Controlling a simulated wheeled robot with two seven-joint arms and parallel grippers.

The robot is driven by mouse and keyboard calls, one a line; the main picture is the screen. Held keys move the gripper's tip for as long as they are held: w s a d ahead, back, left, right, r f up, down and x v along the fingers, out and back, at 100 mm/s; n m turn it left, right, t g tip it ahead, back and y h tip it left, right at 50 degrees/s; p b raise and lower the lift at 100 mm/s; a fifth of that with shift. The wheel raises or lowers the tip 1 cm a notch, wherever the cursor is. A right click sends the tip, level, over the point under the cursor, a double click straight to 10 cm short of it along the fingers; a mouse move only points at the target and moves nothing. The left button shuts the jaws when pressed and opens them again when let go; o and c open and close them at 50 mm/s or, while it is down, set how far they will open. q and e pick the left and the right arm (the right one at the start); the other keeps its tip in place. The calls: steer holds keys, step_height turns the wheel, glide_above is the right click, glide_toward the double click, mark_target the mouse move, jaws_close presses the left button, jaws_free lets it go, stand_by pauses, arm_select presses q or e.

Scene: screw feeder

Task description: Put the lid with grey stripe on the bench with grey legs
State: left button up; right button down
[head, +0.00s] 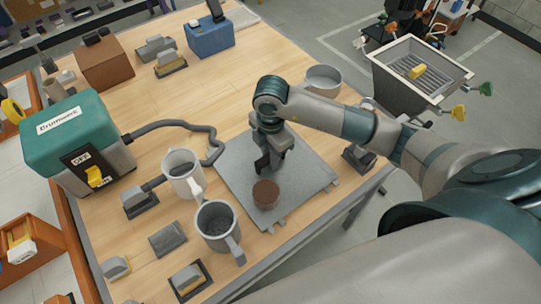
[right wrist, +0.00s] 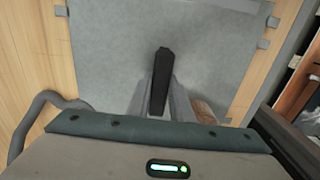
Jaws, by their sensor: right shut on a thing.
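My right gripper (head: 268,165) is over the grey mat (head: 240,180) on the wooden workbench (head: 225,95), pointing down. It is shut on a narrow dark thing (right wrist: 161,75), seen between the fingers in the right wrist view. Its shape is mostly hidden, and I cannot make out a grey stripe on it. A brown-topped cylinder (head: 265,194) stands on the mat just in front of the gripper. One grey leg (head: 352,212) shows below the workbench's right side. I cannot pick out a lid with a grey stripe for certain. My left gripper is not in view.
Two grey mugs (head: 184,171) (head: 218,226) stand left of the mat. A teal machine (head: 70,135) with a yellow switch and a cable stands at the left. A pale round pot (head: 322,80) is behind my arm. A hopper (head: 415,68) stands beyond the workbench.

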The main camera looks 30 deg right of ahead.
steer(key=c, duration=1.6)
jaws_free()
steer(key=shift+r, duration=0.1)
steer(key=shift+r, duration=0.1)
steer(key=shift+r, duration=0.3)
step_height(320, 180, up, 11)
steer(key=shift+r+b, duration=0.1)
steer(key=shift+b, duration=0.9)
